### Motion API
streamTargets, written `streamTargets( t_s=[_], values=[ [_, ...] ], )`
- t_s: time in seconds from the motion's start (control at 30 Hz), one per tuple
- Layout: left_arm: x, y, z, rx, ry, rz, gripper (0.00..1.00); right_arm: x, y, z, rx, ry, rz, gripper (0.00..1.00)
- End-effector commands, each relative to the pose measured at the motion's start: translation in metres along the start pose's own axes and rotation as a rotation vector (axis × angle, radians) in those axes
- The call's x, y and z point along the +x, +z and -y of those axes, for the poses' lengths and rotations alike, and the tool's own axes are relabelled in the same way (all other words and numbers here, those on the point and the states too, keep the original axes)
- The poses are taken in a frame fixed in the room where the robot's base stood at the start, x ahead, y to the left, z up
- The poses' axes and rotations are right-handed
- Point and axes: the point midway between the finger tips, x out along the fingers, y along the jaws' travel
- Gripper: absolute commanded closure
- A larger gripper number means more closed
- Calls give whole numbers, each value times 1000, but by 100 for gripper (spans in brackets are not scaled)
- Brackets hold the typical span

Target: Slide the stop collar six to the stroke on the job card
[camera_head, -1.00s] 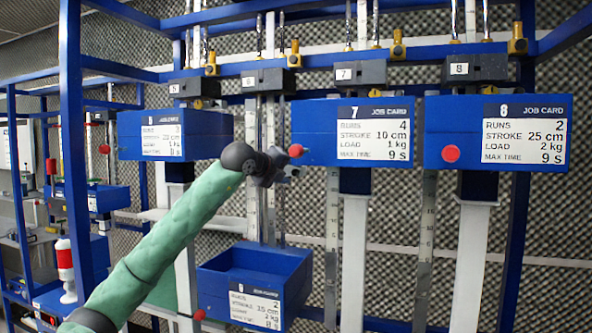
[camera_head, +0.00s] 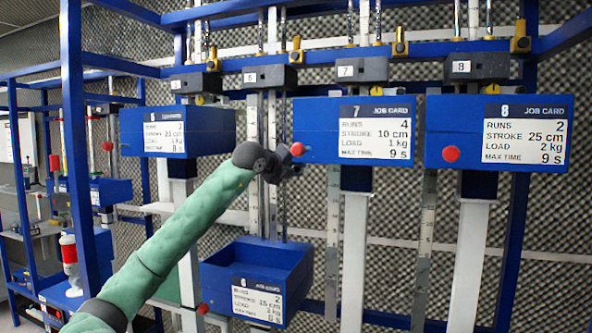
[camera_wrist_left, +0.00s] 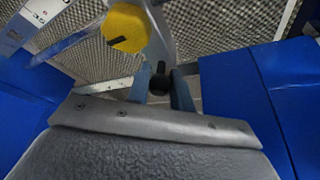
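My left gripper (camera_head: 284,170) is at the column of station six, below its dark head block (camera_head: 270,77). In the left wrist view a black knob (camera_wrist_left: 160,82) sits between the two blue-grey fingertips (camera_wrist_left: 161,88), which are close to it on both sides. Whether they press on it is unclear. A yellow hexagonal part (camera_wrist_left: 127,27) is beyond, up and left. In the head view the gripper hides the collar area. The blue station-six box (camera_head: 258,275) hangs low; its job card (camera_head: 257,300) reads stroke 15 cm. My right gripper is out of view.
Blue boxes of station seven (camera_head: 315,130) and station eight (camera_head: 465,130) flank the gripper on the right. Another blue box (camera_head: 212,130) is on its left. A ruler strip (camera_head: 254,170) runs vertically beside the gripper. The space between gripper and lower box is open.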

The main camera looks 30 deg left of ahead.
Motion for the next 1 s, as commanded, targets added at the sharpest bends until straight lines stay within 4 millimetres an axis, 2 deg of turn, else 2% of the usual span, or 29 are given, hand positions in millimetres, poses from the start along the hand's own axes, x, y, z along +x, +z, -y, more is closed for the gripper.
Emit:
streamTargets(
  t_s=[0.27, 0.7, 1.0],
  values=[
    [-1, 4, 5, -1, 0, 1, 100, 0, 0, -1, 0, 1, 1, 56],
    [-16, 38, 57, 0, -1, 2, 100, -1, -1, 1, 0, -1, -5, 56],
    [-17, 41, 60, 0, 1, 1, 100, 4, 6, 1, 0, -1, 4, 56]
  ],
)
